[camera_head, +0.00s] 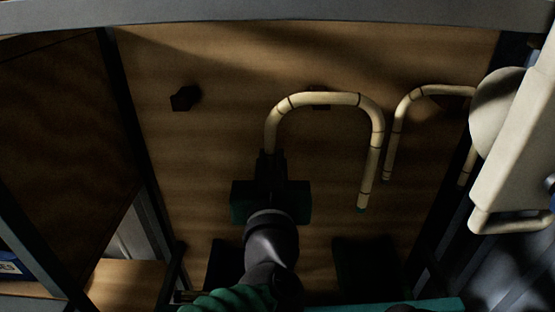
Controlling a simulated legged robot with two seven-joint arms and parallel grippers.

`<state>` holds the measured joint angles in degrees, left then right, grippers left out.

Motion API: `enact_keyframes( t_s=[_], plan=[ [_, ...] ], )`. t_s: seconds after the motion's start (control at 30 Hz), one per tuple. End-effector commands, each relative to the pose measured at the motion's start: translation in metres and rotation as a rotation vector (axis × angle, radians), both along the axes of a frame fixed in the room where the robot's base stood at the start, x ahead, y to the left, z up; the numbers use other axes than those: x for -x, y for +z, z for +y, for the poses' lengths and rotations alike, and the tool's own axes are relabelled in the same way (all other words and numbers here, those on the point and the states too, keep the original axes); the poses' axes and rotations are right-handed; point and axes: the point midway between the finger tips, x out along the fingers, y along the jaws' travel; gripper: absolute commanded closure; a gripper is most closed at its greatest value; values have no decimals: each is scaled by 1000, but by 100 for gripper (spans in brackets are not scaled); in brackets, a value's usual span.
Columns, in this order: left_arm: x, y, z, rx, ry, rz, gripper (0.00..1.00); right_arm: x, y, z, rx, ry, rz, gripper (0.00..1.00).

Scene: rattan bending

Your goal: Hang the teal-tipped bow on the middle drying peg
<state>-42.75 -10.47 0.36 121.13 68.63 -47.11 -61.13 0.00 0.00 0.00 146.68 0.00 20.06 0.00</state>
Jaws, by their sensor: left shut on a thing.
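The teal-tipped bow (375,140) is a pale, dark-banded rattan U, held upside down with its arch on top. Its right leg ends in a small teal tip (362,209). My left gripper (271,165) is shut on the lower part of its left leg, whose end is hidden. The middle drying peg (319,98) is a dark block on the wooden board, partly covered by the top of the arch. I cannot tell whether the bow touches the peg. My right gripper is not in view.
An empty dark peg (185,97) is on the board's left. A second bent bow (395,125) hangs close to the right of the held one. The wooden board (200,150) has a grey beam (250,14) along its top. The pegboard's left part is clear.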

Motion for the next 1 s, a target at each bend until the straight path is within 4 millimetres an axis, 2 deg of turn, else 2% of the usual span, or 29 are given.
enact_keyframes(
  t_s=[0.3, 0.77, 1.0],
  plan=[
    [-40, -9, -5, -4, 1, 8, 100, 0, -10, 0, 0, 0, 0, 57],
    [-73, -9, -1, -1, 1, 4, 100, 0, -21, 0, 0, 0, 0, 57],
    [-97, -12, -2, -2, 2, 6, 100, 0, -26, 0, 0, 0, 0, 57]
  ],
)
